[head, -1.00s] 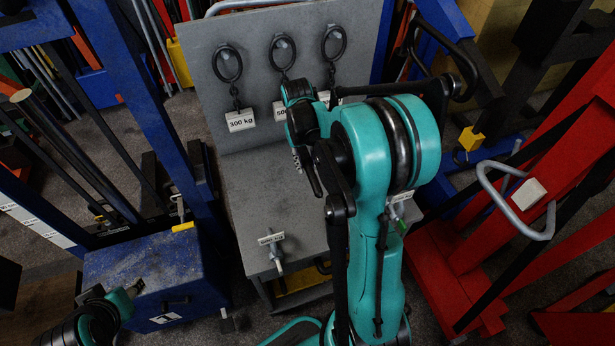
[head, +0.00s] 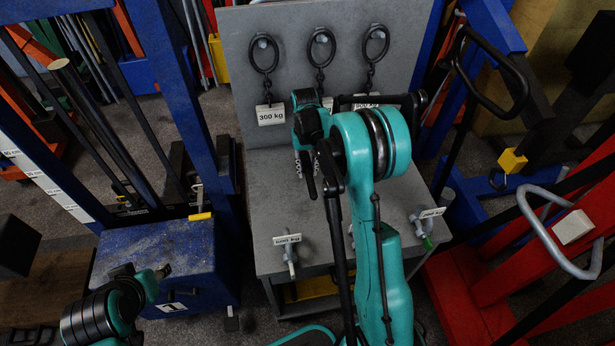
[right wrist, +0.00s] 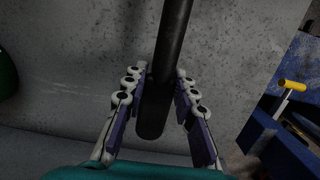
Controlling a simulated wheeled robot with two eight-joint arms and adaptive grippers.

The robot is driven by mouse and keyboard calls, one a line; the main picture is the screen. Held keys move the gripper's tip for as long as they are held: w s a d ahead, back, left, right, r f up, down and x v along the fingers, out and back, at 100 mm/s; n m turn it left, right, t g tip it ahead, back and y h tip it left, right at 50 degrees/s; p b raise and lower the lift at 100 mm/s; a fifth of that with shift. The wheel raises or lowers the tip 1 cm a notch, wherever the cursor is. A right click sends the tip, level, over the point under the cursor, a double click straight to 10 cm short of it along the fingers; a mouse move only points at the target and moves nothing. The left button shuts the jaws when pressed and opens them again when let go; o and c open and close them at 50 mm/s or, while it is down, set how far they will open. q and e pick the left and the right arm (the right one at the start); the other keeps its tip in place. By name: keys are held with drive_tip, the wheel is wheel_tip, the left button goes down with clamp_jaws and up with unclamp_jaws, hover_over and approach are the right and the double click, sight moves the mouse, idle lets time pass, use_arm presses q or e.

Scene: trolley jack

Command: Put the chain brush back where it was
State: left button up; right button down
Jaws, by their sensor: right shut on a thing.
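The chain brush shows as a dark, round-ended handle (right wrist: 172,55) between the fingers of my right gripper in the right wrist view. The right gripper (head: 307,172) is shut on it, and the fingers lie along both sides of the handle. In the head view the gripper is over the grey bench, in front of the upright board, with a short dark end (head: 312,188) showing below it. The brush's bristles cannot be made out. My left gripper (head: 163,271) is at the lower left near the blue box; its jaws are too small to read.
The grey board (head: 225,60) carries several black ring-and-chain slings (head: 265,55) with weight labels. Labelled grey fittings (head: 290,258) sit along the bench (head: 265,205). A blue frame stands left, a red jack (head: 500,265) right. The bench's left part is clear.

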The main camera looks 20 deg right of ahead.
sight(308, 176)
drive_tip(key=shift+f+b, duration=0.5)
drive_tip(key=shift+f, duration=1.3)
drive_tip(key=shift+f, duration=0.1)
drive_tip(key=c, duration=1.2)
unclamp_jaws()
